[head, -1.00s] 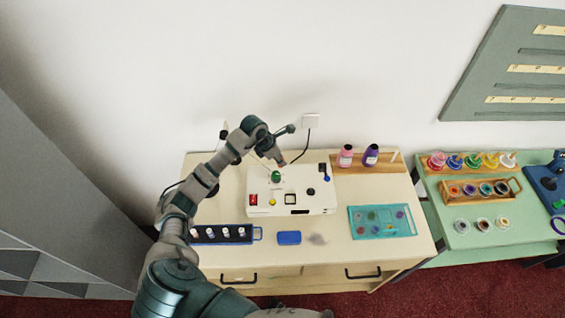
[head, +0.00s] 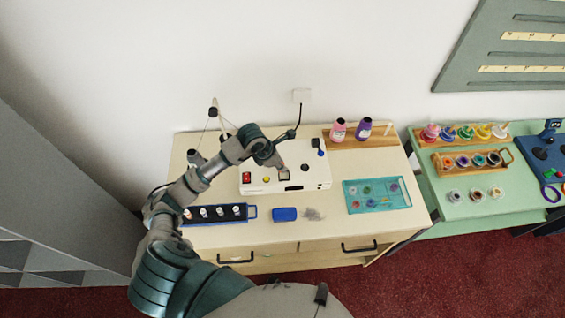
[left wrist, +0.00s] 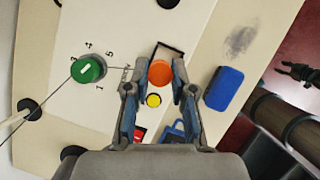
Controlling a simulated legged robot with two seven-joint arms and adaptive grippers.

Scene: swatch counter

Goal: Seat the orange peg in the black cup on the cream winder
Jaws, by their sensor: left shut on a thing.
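My left gripper (left wrist: 158,88) is shut on the orange peg (left wrist: 160,73), whose round orange end shows between the fingertips in the left wrist view. In the head view my left gripper (head: 281,168) is over the cream winder (head: 315,177), and the peg cannot be made out there. The black cup (head: 304,168) is on the winder's right part, to the right of my gripper. The peg is apart from it. A dark claw-like shape (left wrist: 300,74) at the right of the wrist view may be my right gripper; its jaws are unclear.
A blue pad (head: 285,214), a teal tray (head: 352,207) and a dark rack (head: 250,213) lie in front. Bottles (head: 338,130) stand behind right.

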